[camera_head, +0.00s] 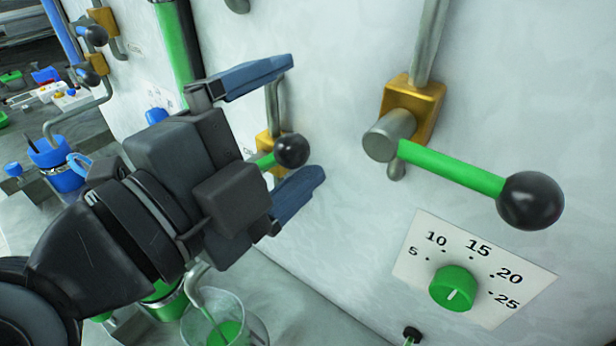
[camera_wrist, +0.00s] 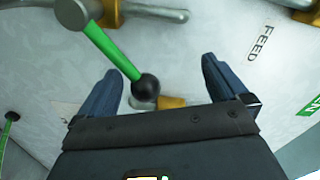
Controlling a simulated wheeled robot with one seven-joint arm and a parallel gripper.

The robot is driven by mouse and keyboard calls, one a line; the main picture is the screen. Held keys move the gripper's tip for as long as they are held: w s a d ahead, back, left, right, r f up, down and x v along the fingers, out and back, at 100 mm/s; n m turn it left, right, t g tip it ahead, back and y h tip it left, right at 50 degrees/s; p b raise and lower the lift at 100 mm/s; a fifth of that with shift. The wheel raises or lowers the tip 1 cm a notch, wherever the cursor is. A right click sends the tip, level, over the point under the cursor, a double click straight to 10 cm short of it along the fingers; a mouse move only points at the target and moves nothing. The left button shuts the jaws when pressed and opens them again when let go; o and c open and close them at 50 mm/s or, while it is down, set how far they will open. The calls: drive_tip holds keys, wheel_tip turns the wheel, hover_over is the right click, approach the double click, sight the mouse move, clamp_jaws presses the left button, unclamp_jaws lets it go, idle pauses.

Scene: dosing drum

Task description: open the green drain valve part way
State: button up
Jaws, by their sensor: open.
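Two green-handled valves show in the head view. The smaller green lever (camera_head: 264,161) ends in a black ball (camera_head: 291,150), and its brass body is partly hidden behind my gripper (camera_head: 300,122). The ball appears between the two blue fingers. The larger green lever (camera_head: 450,168) points right and slightly down from its grey hub, apart from my gripper. No readable label tells which is the drain valve. In the wrist view a green lever (camera_wrist: 112,50) with a black ball (camera_wrist: 147,87) lies between the open fingers (camera_wrist: 160,85); contact cannot be told.
A clear beaker (camera_head: 250,318) with green liquid stands under a spout (camera_head: 196,280) below my gripper. A green dial (camera_head: 453,288) on a numbered plate is at lower right. Blue-handled valves (camera_head: 96,36) and pipes line the wall at upper left.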

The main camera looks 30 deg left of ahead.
drive_tip(key=s, duration=0.9)
drive_tip(key=shift+a, duration=0.35)
idle(0.5)
